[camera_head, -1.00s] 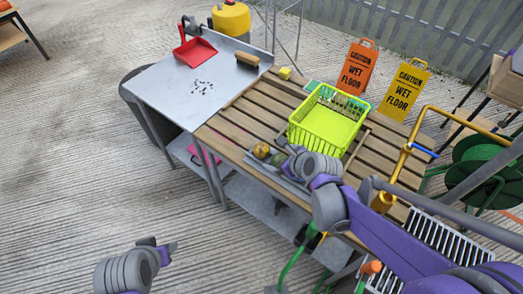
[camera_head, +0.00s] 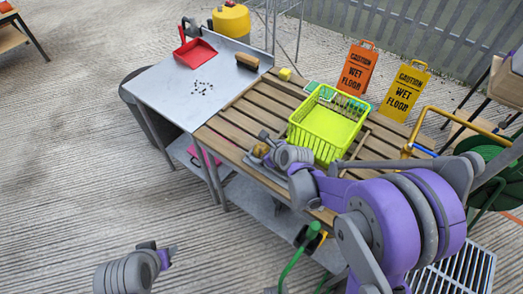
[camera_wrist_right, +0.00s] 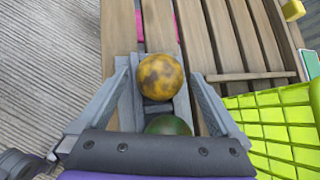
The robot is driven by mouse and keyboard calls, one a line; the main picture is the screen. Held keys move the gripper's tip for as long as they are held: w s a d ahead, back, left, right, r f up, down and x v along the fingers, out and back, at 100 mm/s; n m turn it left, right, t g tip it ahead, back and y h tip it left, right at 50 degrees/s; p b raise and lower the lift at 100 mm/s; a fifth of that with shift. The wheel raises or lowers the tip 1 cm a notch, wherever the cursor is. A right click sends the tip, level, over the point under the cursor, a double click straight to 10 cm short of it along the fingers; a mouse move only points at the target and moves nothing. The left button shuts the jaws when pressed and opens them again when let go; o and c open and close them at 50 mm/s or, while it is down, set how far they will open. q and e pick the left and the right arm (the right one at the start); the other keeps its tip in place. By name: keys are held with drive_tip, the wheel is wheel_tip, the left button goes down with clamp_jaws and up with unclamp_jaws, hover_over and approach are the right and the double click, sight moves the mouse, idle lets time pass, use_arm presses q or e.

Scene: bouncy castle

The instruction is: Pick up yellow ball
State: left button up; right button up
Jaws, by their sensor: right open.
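The yellow ball (camera_wrist_right: 160,77), mottled with brown, lies in a narrow grey tray (camera_wrist_right: 127,115) on the slatted table. A dark green ball (camera_wrist_right: 168,125) sits just behind it, closer to my palm in the right wrist view. My right gripper (camera_wrist_right: 160,73) is open, with one finger on each side of the yellow ball and a gap showing at both sides. In the head view the right gripper (camera_head: 265,147) is at the table's front edge and mostly covers the balls. My left gripper (camera_head: 163,252) is low over the floor at the bottom left, away from the table; its opening is unclear.
A lime green basket (camera_head: 325,128) stands right beside the right gripper on the wooden table (camera_head: 232,122). A small yellow block (camera_head: 285,73), a red dustpan (camera_head: 194,53) and a brush (camera_head: 246,62) lie farther back. Two wet floor signs (camera_head: 405,91) stand behind.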

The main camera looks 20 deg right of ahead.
drive_tip(key=c, duration=1.3)
drive_tip(key=shift+r, duration=0.1)
